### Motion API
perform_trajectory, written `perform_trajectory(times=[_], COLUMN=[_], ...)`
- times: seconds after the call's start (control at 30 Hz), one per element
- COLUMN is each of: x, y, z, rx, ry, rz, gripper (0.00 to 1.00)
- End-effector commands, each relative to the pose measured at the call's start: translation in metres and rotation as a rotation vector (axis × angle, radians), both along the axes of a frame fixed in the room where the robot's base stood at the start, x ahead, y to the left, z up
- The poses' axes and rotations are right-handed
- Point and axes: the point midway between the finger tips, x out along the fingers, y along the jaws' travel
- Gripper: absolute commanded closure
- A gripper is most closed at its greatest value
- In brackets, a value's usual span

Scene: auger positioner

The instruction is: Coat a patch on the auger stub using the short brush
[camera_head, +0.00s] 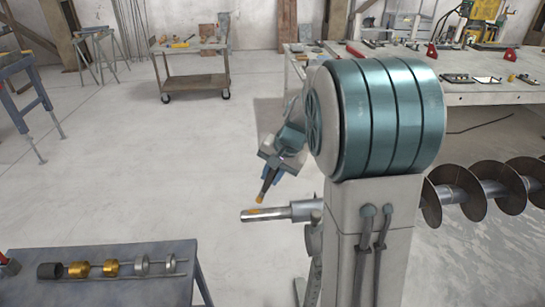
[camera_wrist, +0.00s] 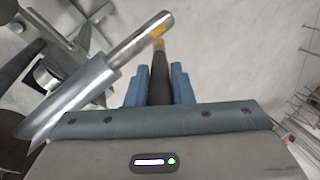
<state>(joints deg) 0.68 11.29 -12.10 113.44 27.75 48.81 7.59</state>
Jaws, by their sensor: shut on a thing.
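The auger stub (camera_head: 285,211) is a bare metal shaft pointing left, with a small orange patch on top near its free end. In the wrist view the stub (camera_wrist: 128,47) runs diagonally up to the right, with orange near its end. My gripper (camera_head: 270,178) is above the stub, its blue fingers shut on the short brush (camera_head: 264,190). The brush has a dark handle and an orange-yellow tip pointing down at the stub. In the wrist view the brush (camera_wrist: 158,78) sits between the fingers (camera_wrist: 157,72). Its tip appears at or very near the stub's end; I cannot tell if they touch.
Dark auger flights (camera_head: 460,193) extend right behind my arm. A grey table (camera_head: 120,290) at lower left holds a rod with several rings and collars. A cart (camera_head: 195,65) and a long workbench (camera_head: 470,97) stand behind. The floor left of the stub is clear.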

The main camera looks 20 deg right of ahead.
Motion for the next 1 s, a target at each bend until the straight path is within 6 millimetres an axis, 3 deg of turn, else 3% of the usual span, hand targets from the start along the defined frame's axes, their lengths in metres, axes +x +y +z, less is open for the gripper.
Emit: perform_trajectory(times=[0.4, 1.0], x=[0.000, 0.000], y=[0.000, 0.000], z=[0.040, 0.042], rx=[-0.001, 0.000], ry=[-0.001, 0.000], rz=[0.002, 0.001], gripper=[1.00, 1.00])
